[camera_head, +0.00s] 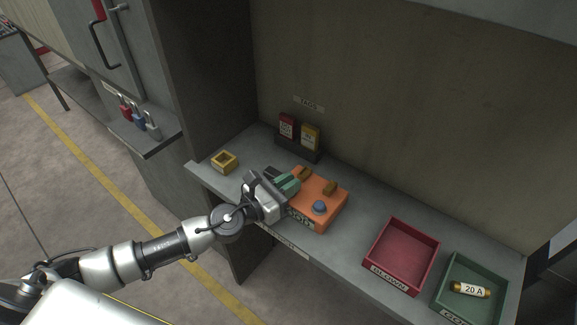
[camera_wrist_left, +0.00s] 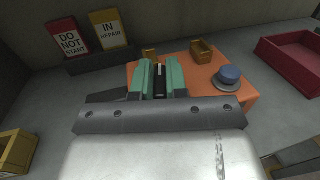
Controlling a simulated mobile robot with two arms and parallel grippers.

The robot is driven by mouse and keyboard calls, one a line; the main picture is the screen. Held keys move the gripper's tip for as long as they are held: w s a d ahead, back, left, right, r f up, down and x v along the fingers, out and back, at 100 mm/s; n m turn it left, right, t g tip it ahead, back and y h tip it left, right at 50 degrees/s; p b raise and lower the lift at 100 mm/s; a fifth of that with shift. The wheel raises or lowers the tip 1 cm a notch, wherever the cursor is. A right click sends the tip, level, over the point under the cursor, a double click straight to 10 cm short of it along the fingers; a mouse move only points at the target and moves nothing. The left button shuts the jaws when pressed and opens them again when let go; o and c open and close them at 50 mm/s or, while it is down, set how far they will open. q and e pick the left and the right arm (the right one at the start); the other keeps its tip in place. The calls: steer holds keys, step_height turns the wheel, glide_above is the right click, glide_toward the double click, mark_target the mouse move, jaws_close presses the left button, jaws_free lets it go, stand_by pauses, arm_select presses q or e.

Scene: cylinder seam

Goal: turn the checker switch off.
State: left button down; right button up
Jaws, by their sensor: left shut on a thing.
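The checker is an orange box (camera_head: 325,190) on the shelf, with a blue round knob (camera_head: 319,207) and two brass clips (camera_head: 330,187) on top. It also shows in the left wrist view, with the knob (camera_wrist_left: 229,76) right of my gripper. My left gripper (camera_head: 287,183) is over the left part of the box. Its green fingers (camera_wrist_left: 160,78) are closed around a small dark upright piece (camera_wrist_left: 160,82), which looks like the checker's switch. The fingers hide most of it, so its on or off position cannot be told. My right gripper is not in view.
A red tray (camera_head: 411,227) and a green tray (camera_head: 496,272) holding a 20 A fuse (camera_head: 469,289) stand right. A yellow open box (camera_head: 224,161) is left. Two tags (camera_head: 287,126) stand behind. Padlocks (camera_head: 139,117) hang far left. Shelf between checker and red tray is clear.

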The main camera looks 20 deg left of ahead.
arm_select(q)
steer(key=n+t+y+p, duration=0.1)
steer(key=y+p, duration=0.1)
steer(key=n+t+y+p, duration=0.1)
steer(key=y+p, duration=0.1)
steer(key=shift+s+d+r+n, duration=0.1)
steer(key=shift+d+r+n, duration=0.05)
steer(key=shift+r+n, duration=0.25)
steer(key=shift+f+n+t+y+p, duration=0.25)
steer(key=shift+n+y+p, duration=0.4)
steer(key=shift+n+y, duration=0.4)
steer(key=n+y, duration=0.1)
steer(key=y, duration=0.1)
steer(key=shift+t+y+p, duration=0.25)
steer(key=shift+y+p, duration=0.1)
steer(key=shift+f+n+y, duration=0.1)
steer(key=shift+n+y, duration=1.05)
steer(key=shift+y, duration=0.65)
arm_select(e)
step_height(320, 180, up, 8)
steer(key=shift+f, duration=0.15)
arm_select(q)
steer(key=shift+y, duration=0.3)
steer(key=c, duration=1.1)
jaws_free()
steer(key=shift+c, duration=0.2)
